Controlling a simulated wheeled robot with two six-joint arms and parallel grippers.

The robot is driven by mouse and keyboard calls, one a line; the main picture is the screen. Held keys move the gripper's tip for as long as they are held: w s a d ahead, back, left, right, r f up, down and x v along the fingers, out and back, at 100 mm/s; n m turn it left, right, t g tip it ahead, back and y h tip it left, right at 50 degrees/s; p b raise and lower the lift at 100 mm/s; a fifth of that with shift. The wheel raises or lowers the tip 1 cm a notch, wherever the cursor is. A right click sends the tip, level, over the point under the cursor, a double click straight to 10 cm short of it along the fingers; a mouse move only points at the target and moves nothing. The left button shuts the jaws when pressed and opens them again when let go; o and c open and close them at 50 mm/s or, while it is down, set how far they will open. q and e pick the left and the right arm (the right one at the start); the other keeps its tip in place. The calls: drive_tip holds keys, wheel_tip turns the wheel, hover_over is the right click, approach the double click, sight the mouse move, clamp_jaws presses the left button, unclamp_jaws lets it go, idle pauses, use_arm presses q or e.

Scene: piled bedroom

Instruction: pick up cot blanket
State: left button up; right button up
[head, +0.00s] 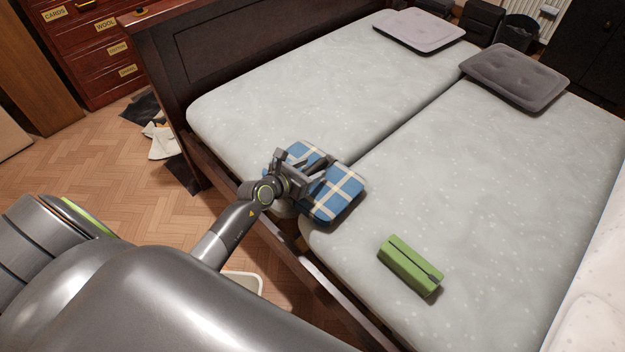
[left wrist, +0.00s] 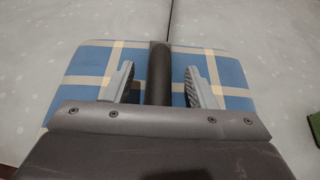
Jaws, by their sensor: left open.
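A folded blue blanket with cream checks (head: 338,192), which looks like the cot blanket, lies across the gap between two pale mattresses, near their close edge. It also shows in the left wrist view (left wrist: 88,62). My left gripper (head: 316,170) is at the blanket and hides its middle. In the left wrist view its two fingers (left wrist: 162,82) are spread apart over the checks, with a dark upright bar (left wrist: 160,70) between them. I cannot tell whether the fingers touch the bar or the cloth. My right gripper is not in view.
A green folded bundle (head: 408,268) lies on the right mattress (head: 460,180). Grey cushions (head: 515,77) lie at the far end. The wooden bed rail (head: 310,268) runs along the near side. A white bin (head: 245,283) and dropped clothes (head: 160,140) are on the floor.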

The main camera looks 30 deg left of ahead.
use_arm(q)
clamp_jaws()
